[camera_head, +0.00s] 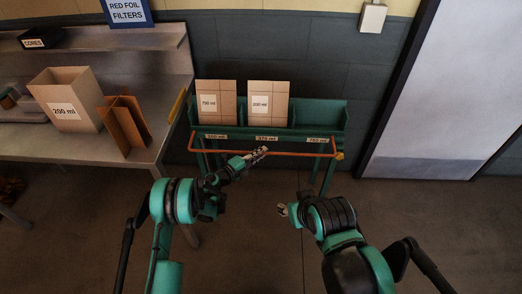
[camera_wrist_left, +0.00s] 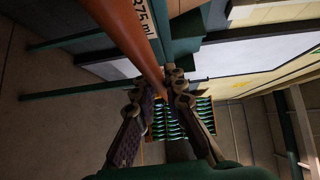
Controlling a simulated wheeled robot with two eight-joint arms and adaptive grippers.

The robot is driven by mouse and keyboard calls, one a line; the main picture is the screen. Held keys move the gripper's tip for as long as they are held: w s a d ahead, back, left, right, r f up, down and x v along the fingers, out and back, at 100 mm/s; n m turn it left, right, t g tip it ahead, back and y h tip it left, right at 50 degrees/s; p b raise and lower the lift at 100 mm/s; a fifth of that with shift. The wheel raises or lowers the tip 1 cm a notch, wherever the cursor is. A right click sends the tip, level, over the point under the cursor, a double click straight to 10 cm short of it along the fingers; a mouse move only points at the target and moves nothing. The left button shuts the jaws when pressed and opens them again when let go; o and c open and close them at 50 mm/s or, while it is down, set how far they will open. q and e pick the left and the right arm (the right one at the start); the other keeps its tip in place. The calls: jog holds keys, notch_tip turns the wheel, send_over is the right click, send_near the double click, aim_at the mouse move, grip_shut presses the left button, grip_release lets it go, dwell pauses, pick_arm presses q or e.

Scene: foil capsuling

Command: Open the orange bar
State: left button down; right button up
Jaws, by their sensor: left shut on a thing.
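The orange bar (camera_head: 300,155) runs across the front of the green rack (camera_head: 335,117), below its label strip. It is also close up in the left wrist view (camera_wrist_left: 131,32), crossing from the top down to the fingertips. My left gripper (camera_head: 263,151) is at the middle of the bar, its fingers closed on it; the fingers (camera_wrist_left: 164,82) hide part of the bar in the wrist view. My right gripper (camera_head: 281,210) is in front of the rack, lower in the picture and apart from the bar; its fingers are too small to judge.
Two cardboard boxes, one (camera_head: 217,88) left and one (camera_head: 268,87) right, stand in the rack. A metal bench (camera_head: 95,150) on the left carries an open 200 ml box (camera_head: 67,107) and a cardboard divider (camera_head: 124,124). A door (camera_head: 440,90) is on the right. The floor in front is clear.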

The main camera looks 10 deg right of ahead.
pick_arm(q)
jog(key=shift+f, duration=0.35)
dwell(0.3)
jog(key=c, duration=1.6)
grip_release()
jog(key=shift+a, duration=0.1)
jog(key=v, duration=1.1)
jog(key=shift+s+a+r, duration=0.15)
jog(key=shift+s+a, duration=0.05)
jog(key=shift+a, duration=0.15)
